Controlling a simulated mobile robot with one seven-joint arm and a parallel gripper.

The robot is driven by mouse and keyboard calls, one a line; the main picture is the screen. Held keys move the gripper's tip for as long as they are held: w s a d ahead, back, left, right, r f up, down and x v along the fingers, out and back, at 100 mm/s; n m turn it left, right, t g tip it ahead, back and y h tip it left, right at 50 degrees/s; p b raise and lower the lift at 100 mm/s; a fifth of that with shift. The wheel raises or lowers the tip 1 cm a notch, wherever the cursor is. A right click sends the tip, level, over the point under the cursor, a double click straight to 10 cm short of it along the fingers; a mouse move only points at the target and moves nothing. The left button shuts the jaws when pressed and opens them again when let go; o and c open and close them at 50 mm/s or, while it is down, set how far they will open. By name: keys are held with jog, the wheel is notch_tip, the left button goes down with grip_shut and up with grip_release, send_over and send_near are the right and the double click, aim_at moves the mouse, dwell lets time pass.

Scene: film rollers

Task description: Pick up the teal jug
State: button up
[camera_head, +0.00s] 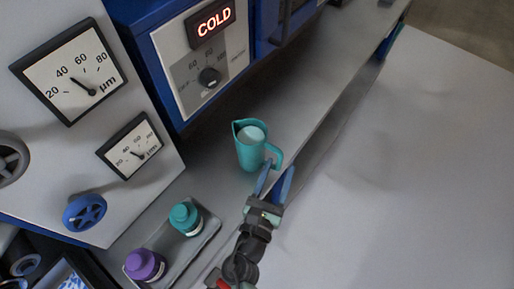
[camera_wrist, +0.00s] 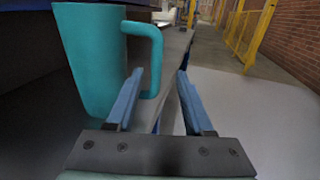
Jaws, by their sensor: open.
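The teal jug (camera_head: 249,150) stands upright on the grey ledge below the blue machine, with something pale inside its mouth. Its handle faces right, toward my gripper. My gripper (camera_head: 277,178) is open at the jug's lower right in the head view. In the wrist view the jug (camera_wrist: 92,58) fills the left side, and its handle reaches right, above the left finger.
A grey tray (camera_head: 205,236) at lower left holds a teal bottle (camera_head: 185,217) and a purple bottle (camera_head: 145,265). A blue machine with a COLD display (camera_head: 210,21) and a gauge panel (camera_head: 70,72) stand behind the ledge.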

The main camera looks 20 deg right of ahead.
jog(key=x, duration=0.5)
jog(key=shift+w, duration=0.45)
jog(key=shift+a, duration=0.1)
grip_shut()
jog(key=shift+r, duration=0.15)
dwell(0.8)
